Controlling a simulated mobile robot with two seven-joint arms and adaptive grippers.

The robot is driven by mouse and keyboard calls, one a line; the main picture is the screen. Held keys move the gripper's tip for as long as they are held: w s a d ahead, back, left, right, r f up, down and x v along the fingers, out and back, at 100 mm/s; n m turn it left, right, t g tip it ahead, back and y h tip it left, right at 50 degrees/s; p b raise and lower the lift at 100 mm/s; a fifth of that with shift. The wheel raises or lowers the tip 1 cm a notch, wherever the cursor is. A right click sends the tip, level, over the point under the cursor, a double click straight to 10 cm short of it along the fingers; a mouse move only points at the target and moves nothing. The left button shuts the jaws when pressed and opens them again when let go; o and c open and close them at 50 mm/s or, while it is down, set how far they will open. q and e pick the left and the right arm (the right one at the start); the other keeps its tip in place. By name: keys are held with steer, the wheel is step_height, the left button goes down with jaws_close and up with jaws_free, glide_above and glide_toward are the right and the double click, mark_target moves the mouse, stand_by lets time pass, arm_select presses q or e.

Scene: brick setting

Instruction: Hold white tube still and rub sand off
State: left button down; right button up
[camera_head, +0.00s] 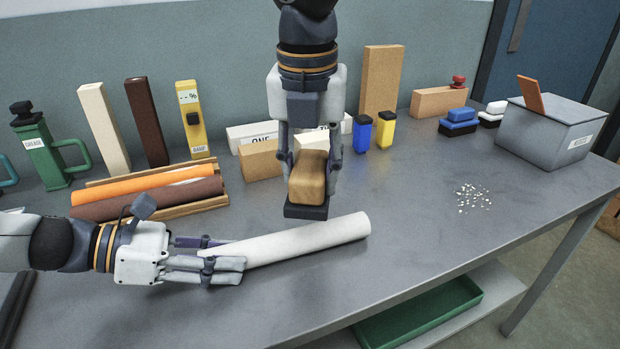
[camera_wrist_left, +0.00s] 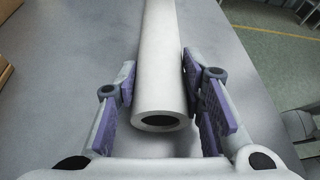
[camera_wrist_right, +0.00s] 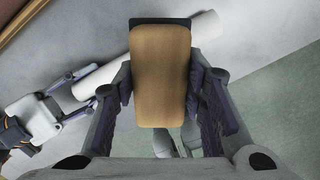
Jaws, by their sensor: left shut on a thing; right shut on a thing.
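The white tube (camera_head: 300,240) lies on the grey table, pointing to the right and slightly away. My left gripper (camera_head: 222,264) is shut on its left end. In the left wrist view the tube (camera_wrist_left: 160,70) runs between the two purple finger pads, its hollow end facing me. My right gripper (camera_head: 311,172) is shut on a brush-like block with a tan wooden top (camera_head: 308,178) and a dark base. The block is above and just behind the tube. In the right wrist view the wooden top (camera_wrist_right: 161,75) hides part of the tube (camera_wrist_right: 95,80). I cannot tell whether it touches the tube.
A wooden rack with an orange roll (camera_head: 140,185) and a brown roll (camera_head: 150,199) stands behind my left gripper. Upright bars, labelled blocks, and blue (camera_head: 363,134) and yellow (camera_head: 386,130) containers line the back. White crumbs (camera_head: 473,197) lie right, near a grey bin (camera_head: 548,135).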

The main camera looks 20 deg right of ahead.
stand_by(0.3)
arm_select(q)
steer(key=c, duration=1)
jaws_free()
steer(key=v, duration=1.2)
steer(key=shift+s, duration=0.15)
